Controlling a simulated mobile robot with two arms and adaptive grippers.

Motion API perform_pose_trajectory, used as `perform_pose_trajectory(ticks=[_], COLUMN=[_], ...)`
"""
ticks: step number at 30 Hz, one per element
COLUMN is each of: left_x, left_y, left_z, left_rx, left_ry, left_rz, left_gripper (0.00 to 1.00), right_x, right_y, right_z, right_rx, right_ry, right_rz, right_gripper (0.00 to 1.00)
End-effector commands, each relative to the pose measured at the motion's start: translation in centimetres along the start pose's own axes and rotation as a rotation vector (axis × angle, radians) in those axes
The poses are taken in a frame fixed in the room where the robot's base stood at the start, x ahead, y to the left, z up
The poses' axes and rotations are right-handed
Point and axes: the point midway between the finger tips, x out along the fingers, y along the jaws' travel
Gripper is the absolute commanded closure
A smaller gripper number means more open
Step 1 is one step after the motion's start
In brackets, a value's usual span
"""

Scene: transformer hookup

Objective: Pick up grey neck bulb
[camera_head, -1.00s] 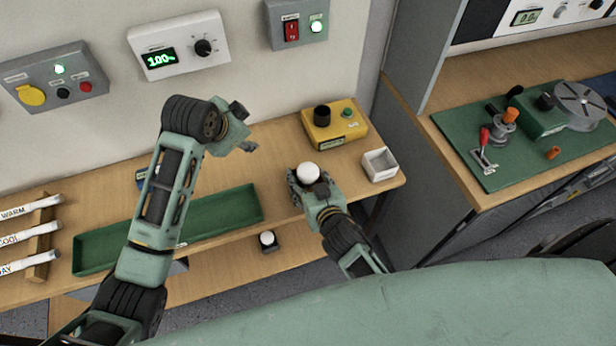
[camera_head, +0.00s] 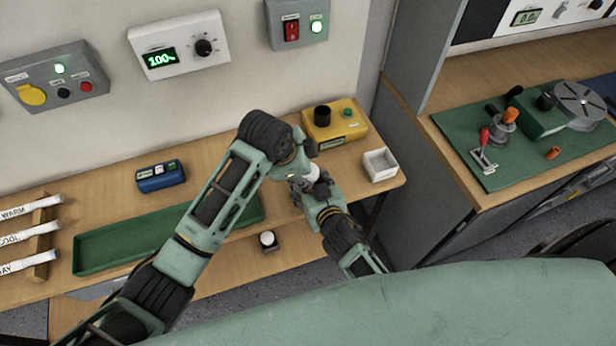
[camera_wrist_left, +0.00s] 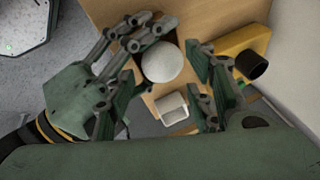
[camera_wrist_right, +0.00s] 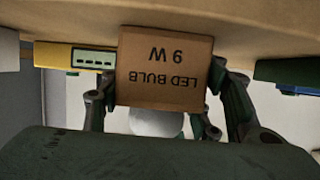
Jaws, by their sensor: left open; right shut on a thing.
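A white bulb globe (camera_head: 312,173) is above the bench's right part; it also shows in the left wrist view (camera_wrist_left: 162,62). My right gripper (camera_wrist_right: 165,85) is shut on a brown carton (camera_wrist_right: 165,70) printed "LED BULB 9 W", upside down in the right wrist view. The white globe (camera_wrist_right: 157,122) shows at the carton's lower edge in that view. The bulb's neck is hidden, so I cannot tell its colour. My left gripper (camera_wrist_left: 165,80) is open above the globe, with a finger on each side. I cannot tell whether they touch it.
A yellow tester (camera_head: 334,122) and a white open box (camera_head: 380,164) stand close by on the bench. A green tray (camera_head: 120,240) and a blue device (camera_head: 160,176) are to the left. Another round white thing in a dark holder (camera_head: 268,240) sits in front.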

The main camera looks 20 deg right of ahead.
Motion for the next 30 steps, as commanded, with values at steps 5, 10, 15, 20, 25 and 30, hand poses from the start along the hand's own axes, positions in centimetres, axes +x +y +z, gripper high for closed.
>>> perform_pose_trajectory(ticks=[5, 10, 15, 20, 25, 30], left_x=[2.8, 4.1, 4.2, 4.2, 4.2, 4.2], left_y=[0.1, 0.0, 0.0, 0.1, 0.1, 0.1], left_z=[0.0, 0.0, 0.1, 0.2, 0.2, 0.2], left_rx=[-0.002, -0.001, -0.001, -0.001, -0.002, -0.002], left_ry=[0.000, -0.001, -0.001, -0.003, -0.004, -0.003], left_rz=[0.002, 0.000, 0.000, 0.001, 0.001, 0.003], left_gripper=[0.51, 0.51, 0.51, 0.58, 0.73, 0.86], right_x=[0.0, 0.0, 0.0, 0.0, 0.0, 0.0], right_y=[0.0, 0.0, -0.1, -0.1, -0.1, -0.1], right_z=[0.0, 0.0, 0.0, 0.0, 0.0, 0.0], right_rx=[0.000, 0.000, 0.000, 0.000, 0.000, 0.000], right_ry=[-0.001, -0.001, 0.000, 0.000, 0.001, 0.001], right_rz=[0.000, 0.000, -0.001, -0.002, -0.002, -0.002], right_gripper=[0.68, 0.68, 0.68, 0.68, 0.68, 0.68])
